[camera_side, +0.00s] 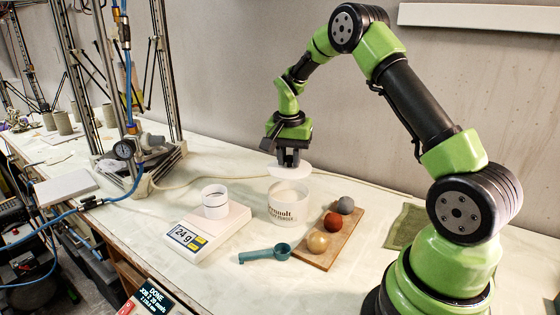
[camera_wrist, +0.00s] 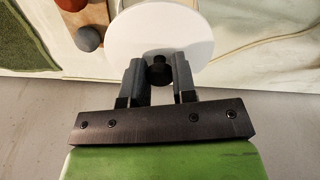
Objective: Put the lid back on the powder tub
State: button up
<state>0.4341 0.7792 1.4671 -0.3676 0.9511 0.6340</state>
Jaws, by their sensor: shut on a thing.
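My gripper (camera_side: 289,158) points down and is shut on the dark knob (camera_wrist: 158,72) of the white round lid (camera_side: 290,171). The lid is roughly level and appears a little above the open top of the white powder tub (camera_side: 289,208) in the side view. The tub stands upright on the bench with dark lettering on its front. In the wrist view the lid (camera_wrist: 160,32) fills the space beyond the fingers, and I cannot make out the tub there.
A scale (camera_side: 203,237) reading 24 g bears a white cup (camera_side: 215,203) left of the tub. A teal scoop (camera_side: 266,253) lies in front. A wooden board (camera_side: 327,256) with three balls is at the right, near a green cloth (camera_side: 406,226). A printer frame stands at left.

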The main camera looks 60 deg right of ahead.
jog(key=shift+f, duration=2.85)
jog(key=shift+f, duration=0.15)
jog(key=o, duration=1.5)
jog(key=shift+c, duration=0.2)
jog(key=shift+r, duration=3.55)
grip_shut()
